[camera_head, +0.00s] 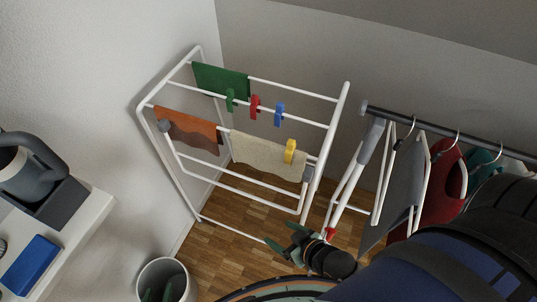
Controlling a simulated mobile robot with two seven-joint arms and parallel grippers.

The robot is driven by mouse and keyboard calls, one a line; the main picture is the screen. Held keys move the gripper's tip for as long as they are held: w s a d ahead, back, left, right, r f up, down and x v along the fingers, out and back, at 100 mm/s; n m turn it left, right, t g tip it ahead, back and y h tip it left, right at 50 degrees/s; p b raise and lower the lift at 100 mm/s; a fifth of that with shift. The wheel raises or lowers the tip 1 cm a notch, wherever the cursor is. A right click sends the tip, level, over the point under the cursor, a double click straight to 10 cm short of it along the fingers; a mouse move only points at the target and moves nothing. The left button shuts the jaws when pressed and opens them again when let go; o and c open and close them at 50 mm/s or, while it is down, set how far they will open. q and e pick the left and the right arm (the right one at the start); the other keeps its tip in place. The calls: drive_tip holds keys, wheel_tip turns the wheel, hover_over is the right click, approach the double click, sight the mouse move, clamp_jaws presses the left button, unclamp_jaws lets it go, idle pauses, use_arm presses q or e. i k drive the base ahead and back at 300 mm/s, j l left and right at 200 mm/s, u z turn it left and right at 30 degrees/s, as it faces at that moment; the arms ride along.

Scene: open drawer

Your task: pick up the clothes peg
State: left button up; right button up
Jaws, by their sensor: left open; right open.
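Several clothes pegs are clipped on the white drying rack (342,115). A green peg (230,99), a red peg (255,106) and a blue peg (279,114) sit in a row on one upper bar. The green one is by the green cloth (220,81). A yellow peg (290,151) is on the beige cloth (262,154) lower down. My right gripper (284,238), with dark green fingers, is open and empty near the rack's foot, apart from all the pegs. My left gripper is not seen.
An orange-brown cloth (188,131) also hangs on the rack. A dark rail (440,130) with hangers and clothes is at the right. A white bin (163,268) stands at the bottom. A white shelf (92,222) with a blue box (31,264) is at the left.

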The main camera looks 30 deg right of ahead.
sight(280, 109)
drive_tip(key=z, duration=0.8)
